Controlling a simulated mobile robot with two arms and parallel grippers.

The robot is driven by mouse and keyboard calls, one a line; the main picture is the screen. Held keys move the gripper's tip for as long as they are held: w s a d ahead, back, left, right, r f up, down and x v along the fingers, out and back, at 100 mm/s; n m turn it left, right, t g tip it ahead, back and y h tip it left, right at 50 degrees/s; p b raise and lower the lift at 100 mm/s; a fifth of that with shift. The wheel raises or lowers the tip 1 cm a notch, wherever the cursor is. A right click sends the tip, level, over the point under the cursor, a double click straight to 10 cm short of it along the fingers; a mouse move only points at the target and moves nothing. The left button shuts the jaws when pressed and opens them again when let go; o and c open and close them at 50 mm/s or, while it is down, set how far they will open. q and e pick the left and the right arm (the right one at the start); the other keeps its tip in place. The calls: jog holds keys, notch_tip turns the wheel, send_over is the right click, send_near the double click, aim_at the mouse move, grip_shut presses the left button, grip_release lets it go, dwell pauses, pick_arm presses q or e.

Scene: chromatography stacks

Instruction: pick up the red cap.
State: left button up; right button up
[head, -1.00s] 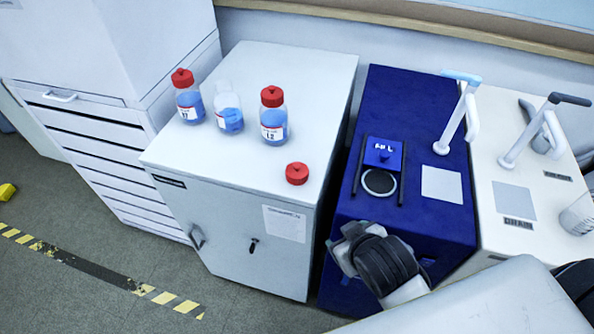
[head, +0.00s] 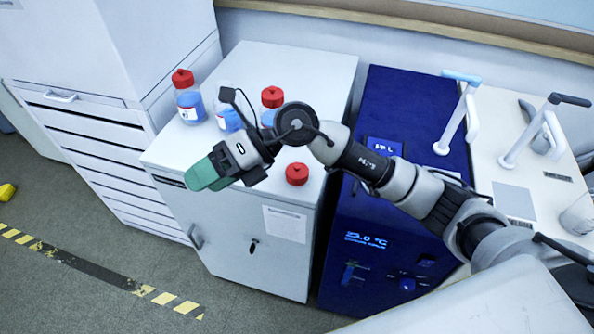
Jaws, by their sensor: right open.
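The loose red cap (head: 297,173) lies on the white cabinet top (head: 170,152), near its front right corner. My right gripper (head: 203,176) has green fingers and reaches over the cabinet's front edge, to the left of the cap. It is open and holds nothing that I can see; its fingers point left and down, away from the cap. My right arm passes just above and behind the cap in the picture. My left gripper is not in view.
A red-capped bottle (head: 189,103) stands at the back left of the top. An uncapped bottle (head: 228,117) and another red-capped bottle (head: 271,98) are partly hidden by my right arm. A blue instrument (head: 410,110) stands to the right of the cabinet.

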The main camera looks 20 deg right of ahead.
jog(key=w+d+f+h, duration=0.4)
jog(key=w+d+h, duration=0.1)
jog(key=d+h, duration=0.25)
jog(key=r+t+h, duration=0.1)
jog(key=t+h, duration=0.1)
jog(key=h, duration=0.4)
send_over(297, 166)
jog(key=shift+w+d+r, duration=0.2)
notch_tip(297, 166, down, 5)
jog(key=shift+r+p, duration=0.2)
jog(key=shift+p, duration=0.2)
jog(key=f, duration=0.1)
jog(key=f+p, duration=0.1)
jog(key=f, duration=0.2)
jog(key=shift+s+a+f, duration=0.15)
jog(key=shift+s+f, duration=0.1)
jog(key=shift+f, duration=0.65)
jog(key=c, duration=0.8)
jog(key=shift+r, duration=0.15)
